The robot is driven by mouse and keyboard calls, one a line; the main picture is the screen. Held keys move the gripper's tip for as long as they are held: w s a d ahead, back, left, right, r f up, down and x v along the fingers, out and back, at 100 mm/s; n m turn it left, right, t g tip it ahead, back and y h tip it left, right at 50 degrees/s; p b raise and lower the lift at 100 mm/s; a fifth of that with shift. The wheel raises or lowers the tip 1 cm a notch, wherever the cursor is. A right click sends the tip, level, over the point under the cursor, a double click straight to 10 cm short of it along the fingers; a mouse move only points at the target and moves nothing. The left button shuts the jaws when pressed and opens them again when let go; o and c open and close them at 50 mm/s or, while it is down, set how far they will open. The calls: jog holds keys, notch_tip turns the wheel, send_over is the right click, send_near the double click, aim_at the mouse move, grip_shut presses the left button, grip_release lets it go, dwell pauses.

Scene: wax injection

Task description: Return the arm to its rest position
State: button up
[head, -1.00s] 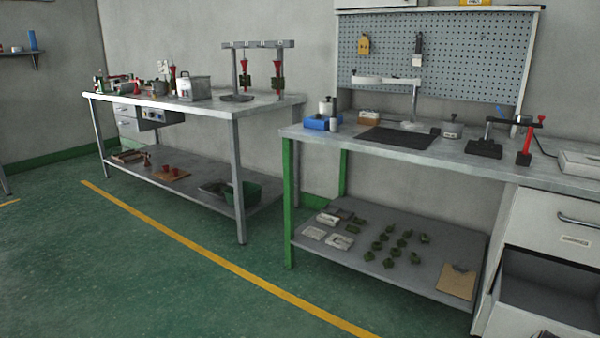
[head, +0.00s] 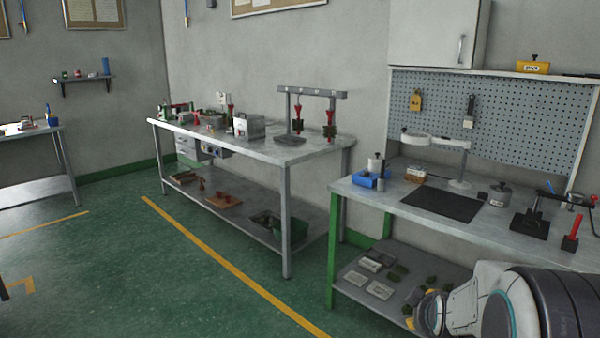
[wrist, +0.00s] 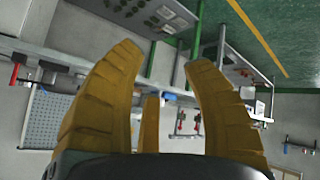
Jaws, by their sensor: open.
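My arm (head: 500,305) shows in the lower right of the head view, in front of the right workbench. My gripper (wrist: 160,60) shows in the wrist view with its yellow fingers spread apart and nothing between them. In the head view the fingertips cannot be made out clearly.
The right workbench (head: 390,200) holds a black mat (head: 441,203), a lamp and small tools, with a lower shelf of green pieces. The left workbench (head: 250,146) stands behind. Green floor (head: 130,270) is open at the left.

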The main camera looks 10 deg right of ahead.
jog(key=s+a+r+g+y+p, duration=0.25)
jog(key=s+a+r+p, duration=0.45)
jog(key=a+r, duration=0.4)
jog(key=s+a+r+g+p, duration=0.1)
jog(key=s+a+r+p, duration=0.1)
jog(key=s+a, duration=0.2)
jog(key=s+a+r+g+y+p, duration=0.1)
jog(key=s+a, duration=0.3)
jog(key=s, duration=0.6)
jog(key=shift+s+r+m+p, duration=0.35)
jog(key=shift+r+p, duration=0.2)
jog(key=shift+r, duration=0.25)
